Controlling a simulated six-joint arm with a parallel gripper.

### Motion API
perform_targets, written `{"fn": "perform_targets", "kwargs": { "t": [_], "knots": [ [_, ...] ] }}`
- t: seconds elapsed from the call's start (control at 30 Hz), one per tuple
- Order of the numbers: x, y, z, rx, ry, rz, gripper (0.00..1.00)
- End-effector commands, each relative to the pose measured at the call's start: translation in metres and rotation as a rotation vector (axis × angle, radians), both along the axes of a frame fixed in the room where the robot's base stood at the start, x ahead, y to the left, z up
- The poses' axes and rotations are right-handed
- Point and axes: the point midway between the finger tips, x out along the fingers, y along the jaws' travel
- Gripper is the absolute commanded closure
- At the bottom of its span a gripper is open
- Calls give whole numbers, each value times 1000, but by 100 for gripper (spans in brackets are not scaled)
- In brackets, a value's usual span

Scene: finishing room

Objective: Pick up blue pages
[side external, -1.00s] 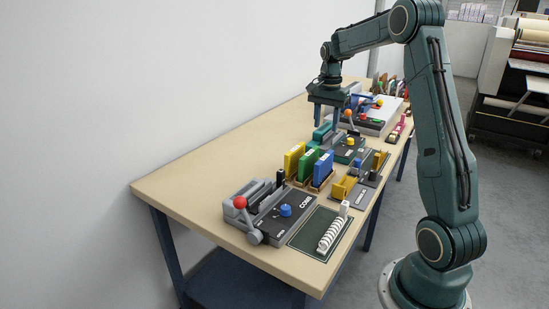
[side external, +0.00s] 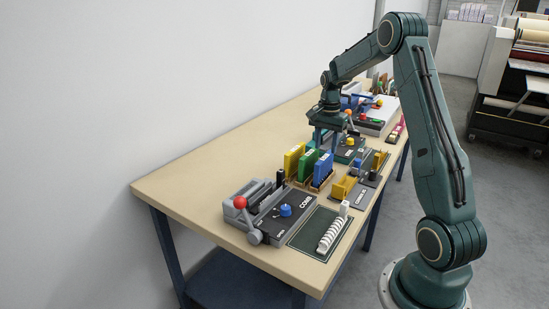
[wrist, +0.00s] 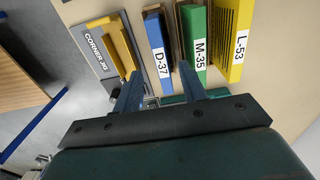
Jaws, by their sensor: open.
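The blue pages (side external: 322,168) stand upright at the right end of a row of three page blocks, beside the green pages (side external: 308,164) and the yellow pages (side external: 294,158). In the wrist view the blue pages (wrist: 156,48) carry the label D-37. My gripper (side external: 329,143) is open and empty, just behind and above the blue pages. In the wrist view its fingertips (wrist: 158,70) straddle the line of the blue pages, one toward the corner jig and one toward the green pages. No contact shows.
The green pages (wrist: 196,45) stand close to one finger. The corner jig (wrist: 95,42) with its yellow part lies on the other side. The comb machine (side external: 275,213) with a red-knobbed lever and a white comb (side external: 332,235) are nearer the camera. The left table strip is clear.

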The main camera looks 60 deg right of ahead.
Motion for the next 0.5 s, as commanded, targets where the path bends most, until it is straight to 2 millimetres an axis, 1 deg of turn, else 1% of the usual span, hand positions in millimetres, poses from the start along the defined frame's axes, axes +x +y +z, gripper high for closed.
{"fn": "perform_targets", "kwargs": {
  "t": [0.03, 0.13, 0.4, 0.5],
  "knots": [
    [0, 0, -6, 2, 2, 0, 58],
    [0, 0, -13, 1, 1, 0, 58],
    [0, 0, -16, 0, 0, 0, 58],
    [0, 0, -20, 1, 1, 0, 58]
  ]
}}
